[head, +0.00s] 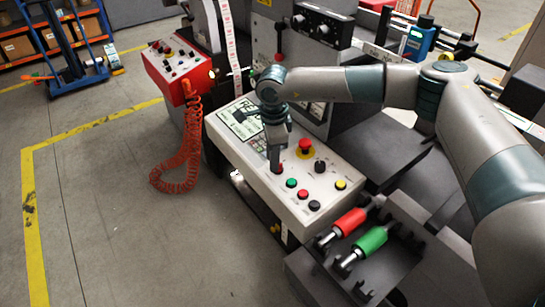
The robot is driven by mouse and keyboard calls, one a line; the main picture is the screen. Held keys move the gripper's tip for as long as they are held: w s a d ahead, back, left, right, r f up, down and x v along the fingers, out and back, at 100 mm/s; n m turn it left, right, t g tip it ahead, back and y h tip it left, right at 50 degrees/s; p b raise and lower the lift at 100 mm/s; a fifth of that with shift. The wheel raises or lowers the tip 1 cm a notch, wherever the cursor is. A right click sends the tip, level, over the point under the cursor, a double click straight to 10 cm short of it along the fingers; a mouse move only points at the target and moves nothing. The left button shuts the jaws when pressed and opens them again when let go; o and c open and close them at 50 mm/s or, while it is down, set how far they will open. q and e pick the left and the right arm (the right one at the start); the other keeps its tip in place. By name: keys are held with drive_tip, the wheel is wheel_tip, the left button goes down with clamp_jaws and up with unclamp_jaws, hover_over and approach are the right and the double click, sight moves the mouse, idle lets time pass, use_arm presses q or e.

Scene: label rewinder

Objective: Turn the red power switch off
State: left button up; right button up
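My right gripper (275,168) points down at the white control panel (235,150), its fingertips at the panel's surface left of the red mushroom button. A small patch of red (281,170) shows beside the fingertips; it may be the red power switch, mostly hidden by the fingers. I cannot tell whether the fingers touch or grip it. The fingers look close together, but any gap is too small to see. My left gripper is not in view.
A red mushroom button (305,145) on a yellow base stands close right of the gripper. Green (291,183), red (303,194), black (314,205) and yellow (340,185) buttons sit nearby. Red and green rollers (371,241) lie at the front right. Open floor is at left.

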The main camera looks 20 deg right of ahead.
drive_tip(key=shift+f, duration=0.9)
clamp_jaws()
